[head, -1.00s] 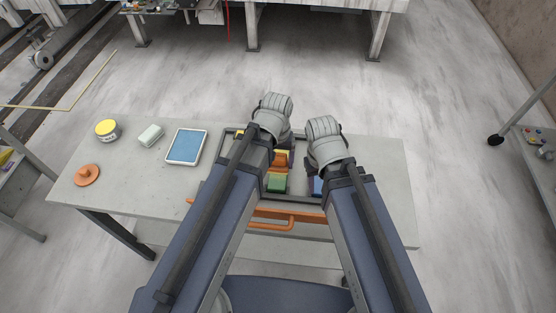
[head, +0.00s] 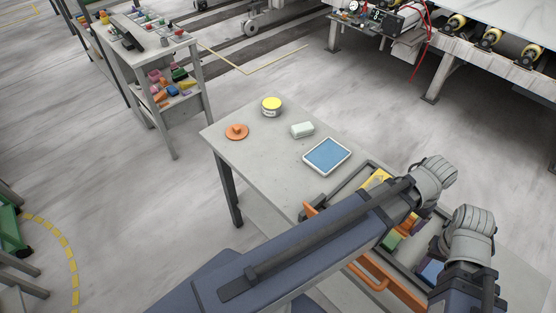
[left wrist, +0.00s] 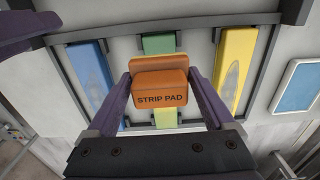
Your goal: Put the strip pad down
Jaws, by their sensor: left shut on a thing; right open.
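My left gripper (left wrist: 161,108) is shut on the orange strip pad (left wrist: 161,88), its purple fingers on either side and the lettering facing the wrist camera. The pad is above a dark-framed tray (left wrist: 190,27) holding blue (left wrist: 91,72), green (left wrist: 158,44) and yellow (left wrist: 237,62) pieces. Whether it touches anything below I cannot tell. In the head view the strip pad (head: 408,224) is partly hidden by my left arm. My right gripper (head: 434,246) is open beside it, over the blue end of the tray, mostly hidden by its wrist.
On the grey table (head: 262,155) are a blue-topped white tray (head: 327,156), a pale block (head: 302,130), a yellow-lidded tub (head: 271,107) and an orange knobbed disc (head: 236,132). A shelf cart (head: 150,60) stands behind left.

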